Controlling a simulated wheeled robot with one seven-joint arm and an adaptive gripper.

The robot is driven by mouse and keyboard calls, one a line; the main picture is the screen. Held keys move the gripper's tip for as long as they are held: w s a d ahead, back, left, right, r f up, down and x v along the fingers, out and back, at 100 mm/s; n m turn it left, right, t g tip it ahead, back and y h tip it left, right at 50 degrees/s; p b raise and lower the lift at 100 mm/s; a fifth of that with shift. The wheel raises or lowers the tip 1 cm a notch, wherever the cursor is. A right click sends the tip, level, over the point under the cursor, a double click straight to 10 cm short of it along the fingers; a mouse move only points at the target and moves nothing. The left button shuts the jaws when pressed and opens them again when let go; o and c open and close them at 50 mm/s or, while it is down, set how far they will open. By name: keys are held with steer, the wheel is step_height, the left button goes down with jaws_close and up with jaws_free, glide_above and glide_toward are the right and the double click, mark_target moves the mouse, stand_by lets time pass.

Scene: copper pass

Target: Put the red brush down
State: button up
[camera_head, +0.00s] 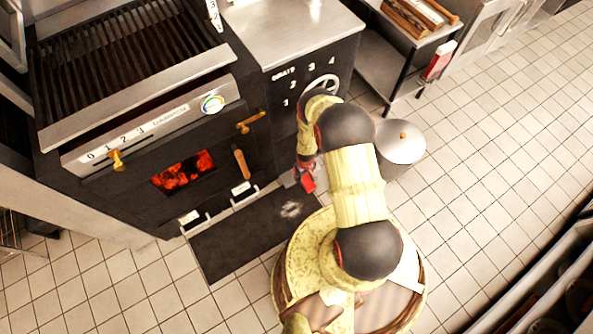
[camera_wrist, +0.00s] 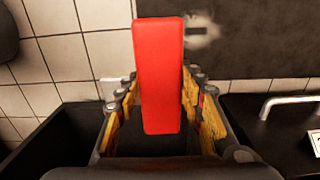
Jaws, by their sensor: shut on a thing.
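The red brush (camera_wrist: 161,75) stands out between the fingers of my gripper (camera_wrist: 160,95) in the wrist view, its flat red face toward the camera. The fingers are shut on it from both sides. Its lower end and any bristles are hidden. In the head view the red brush (camera_head: 307,183) shows small below my gripper (camera_head: 304,165), close to the front of the dark stove cabinet. It is held above the floor area; I cannot tell whether it touches anything.
The grill stove (camera_head: 130,65) with a glowing firebox (camera_head: 184,172) stands at left. A dark mat (camera_head: 240,238) lies on the tiled floor before it. A lidded metal pot (camera_head: 402,143) stands right of my arm. Tiled floor at right (camera_head: 490,170) is clear.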

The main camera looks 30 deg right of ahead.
steer(key=w+f+b, duration=0.1)
steer(key=w+f, duration=0.1)
steer(key=w, duration=0.1)
steer(key=w+d+f+b, duration=0.1)
steer(key=w+f+b, duration=0.1)
steer(key=w+f, duration=0.1)
steer(key=w+d+f+b, duration=0.1)
steer(key=w+f+b, duration=0.1)
steer(key=w+f, duration=0.1)
steer(key=shift+w+f, duration=0.15)
steer(key=shift+w, duration=0.3)
steer(key=shift+f+b, duration=0.9)
steer(key=shift+f, duration=0.6)
steer(key=shift+f, duration=0.1)
steer(key=o, duration=1.3)
steer(key=shift+o, duration=0.5)
step_height(320, 180, up, 12)
steer(key=p, duration=0.5)
steer(key=shift+s, duration=0.1)
